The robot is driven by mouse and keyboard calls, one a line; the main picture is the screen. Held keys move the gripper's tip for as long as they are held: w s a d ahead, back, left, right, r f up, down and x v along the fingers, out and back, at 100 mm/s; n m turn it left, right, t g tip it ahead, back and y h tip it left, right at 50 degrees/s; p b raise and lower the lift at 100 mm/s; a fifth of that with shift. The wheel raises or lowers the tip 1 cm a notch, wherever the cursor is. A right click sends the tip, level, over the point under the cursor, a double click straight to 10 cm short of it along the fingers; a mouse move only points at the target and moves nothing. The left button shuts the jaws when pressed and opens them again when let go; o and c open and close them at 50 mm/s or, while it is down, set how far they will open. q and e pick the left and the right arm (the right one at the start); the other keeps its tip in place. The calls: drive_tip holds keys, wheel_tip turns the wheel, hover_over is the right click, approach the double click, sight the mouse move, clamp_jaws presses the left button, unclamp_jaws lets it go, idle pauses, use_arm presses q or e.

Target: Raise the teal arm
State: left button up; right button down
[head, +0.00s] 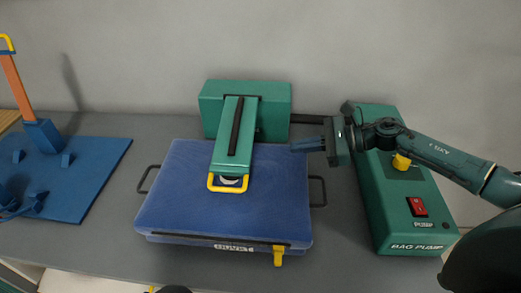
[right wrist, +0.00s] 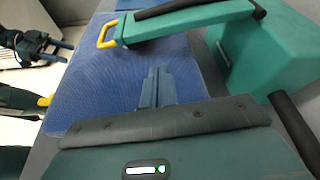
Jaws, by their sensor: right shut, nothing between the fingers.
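The teal arm (head: 233,140) lies low and roughly level over the blue padded top (head: 180,200) of the press, running forward from the teal housing (head: 215,97). A yellow loop handle (head: 228,186) is at its front end. It also shows at the top of the right wrist view (right wrist: 190,24), with the loop handle (right wrist: 107,34). My right gripper (head: 293,146) is shut and empty, to the right of the arm and apart from it, its blue fingertips over the pad's right rear edge. My left gripper (right wrist: 58,49) shows in the right wrist view, its two fingers apart and empty.
A teal bag pump (head: 425,225) with a red switch stands at the right. A blue board with an upright post (head: 95,170) is at the left. The press has dark side handles (head: 318,190) and a yellow front latch (head: 278,258). A grey wall is behind.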

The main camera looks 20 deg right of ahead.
sight(262, 161)
drive_tip(key=shift+w+a+f, duration=0.1)
drive_tip(key=shift+w+a, duration=0.05)
drive_tip(key=shift+a, duration=0.3)
use_arm(q)
drive_tip(key=shift+a+r+y+p, duration=0.35)
drive_tip(key=shift+a+p, duration=0.2)
drive_tip(key=shift+p, duration=0.7)
use_arm(e)
drive_tip(key=x, duration=0.8)
drive_tip(key=shift+a, duration=0.1)
use_arm(q)
drive_tip(key=shift+f, duration=0.15)
use_arm(e)
drive_tip(key=shift+w+a+f, duration=0.25)
drive_tip(key=shift+w+a, duration=0.05)
drive_tip(key=shift+a, duration=0.1)
drive_tip(key=shift+r, duration=0.15)
